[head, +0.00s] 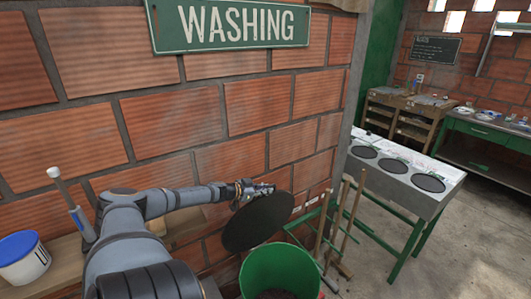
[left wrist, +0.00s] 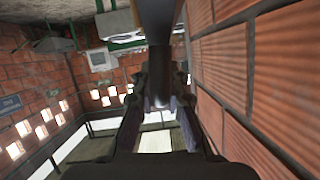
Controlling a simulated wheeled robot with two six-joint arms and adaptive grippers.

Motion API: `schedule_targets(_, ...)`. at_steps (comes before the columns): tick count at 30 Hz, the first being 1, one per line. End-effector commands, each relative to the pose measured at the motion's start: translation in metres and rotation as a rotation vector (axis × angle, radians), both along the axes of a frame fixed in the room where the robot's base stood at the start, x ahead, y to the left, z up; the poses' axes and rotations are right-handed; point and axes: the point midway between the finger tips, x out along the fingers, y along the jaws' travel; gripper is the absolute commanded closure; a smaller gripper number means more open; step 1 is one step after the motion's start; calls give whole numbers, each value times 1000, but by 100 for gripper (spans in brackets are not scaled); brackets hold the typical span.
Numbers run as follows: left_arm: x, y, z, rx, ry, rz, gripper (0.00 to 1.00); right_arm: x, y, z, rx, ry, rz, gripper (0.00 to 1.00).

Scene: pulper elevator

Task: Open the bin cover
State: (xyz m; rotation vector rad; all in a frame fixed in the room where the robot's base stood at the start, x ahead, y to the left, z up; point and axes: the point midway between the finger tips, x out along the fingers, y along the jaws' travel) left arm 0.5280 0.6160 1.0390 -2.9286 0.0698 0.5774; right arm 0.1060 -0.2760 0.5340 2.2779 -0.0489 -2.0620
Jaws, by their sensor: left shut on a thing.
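The bin cover (head: 258,224) is a round black disc. It is tilted up on edge near the brick wall, off the bin's mouth. The green bin (head: 290,262) stands at the bottom of the head view, open at the top, with dark contents inside. My left gripper (head: 258,191) is shut on the cover at its upper edge. I cannot tell whether the cover's lower edge touches the bin rim. In the left wrist view a dark edge-on shape, seemingly the cover (left wrist: 157,45), runs up from between the fingers (left wrist: 158,103). My right gripper is not in view.
The brick wall (head: 170,120) with a green sign (head: 235,24) is close behind my left arm. Wooden-handled tools (head: 345,222) lean right of the bin. A table with black round plates (head: 393,168) stands beyond. A white bucket (head: 22,262) is at left. Floor at right is clear.

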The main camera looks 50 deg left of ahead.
Motion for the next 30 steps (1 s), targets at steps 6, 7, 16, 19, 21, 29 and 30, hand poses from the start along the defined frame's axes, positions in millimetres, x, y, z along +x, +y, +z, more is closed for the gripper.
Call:
schedule_targets(6,0,0,1,0,-1,-1,100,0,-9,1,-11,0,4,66)
schedule_targets(7,0,-1,1,0,-1,-1,100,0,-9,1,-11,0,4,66)
schedule_targets(16,1,-1,1,0,-2,-2,64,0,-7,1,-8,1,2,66)
schedule_targets(19,1,-1,1,0,-2,-2,64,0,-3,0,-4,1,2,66)
schedule_targets(21,1,-1,1,0,-2,-2,64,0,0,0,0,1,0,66)
schedule_targets(29,1,-1,-1,0,-2,-2,64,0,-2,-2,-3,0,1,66)
schedule_targets(30,1,-1,-3,0,-2,-2,64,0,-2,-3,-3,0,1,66)
